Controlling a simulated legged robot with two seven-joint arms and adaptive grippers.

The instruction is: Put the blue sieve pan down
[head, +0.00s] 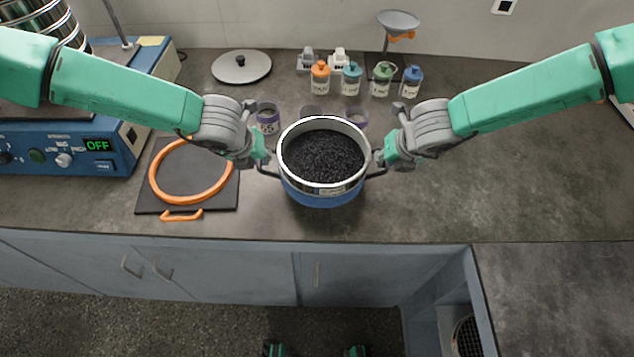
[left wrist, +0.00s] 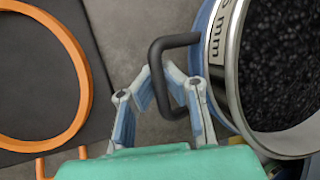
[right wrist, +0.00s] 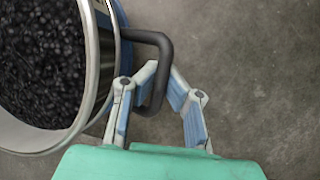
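The blue sieve pan (head: 322,196) has a silver rim, is full of black granules and looks upright over the counter's middle. I cannot tell whether its base touches the counter. It also shows in the left wrist view (left wrist: 222,62) and right wrist view (right wrist: 98,62). My left gripper (head: 262,160) is shut on its left dark handle (left wrist: 160,80). My right gripper (head: 384,160) is shut on its right dark handle (right wrist: 163,78). In both wrist views the handle passes between the fingertips.
A dark mat (head: 226,196) with an orange ring (head: 153,187) lies to the left, beside the blue shaker base (head: 118,160) reading OFF. Small cups, including a purple one (head: 268,116), and capped bottles (head: 351,80) stand behind the pan. The counter (head: 520,170) is clear on the right.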

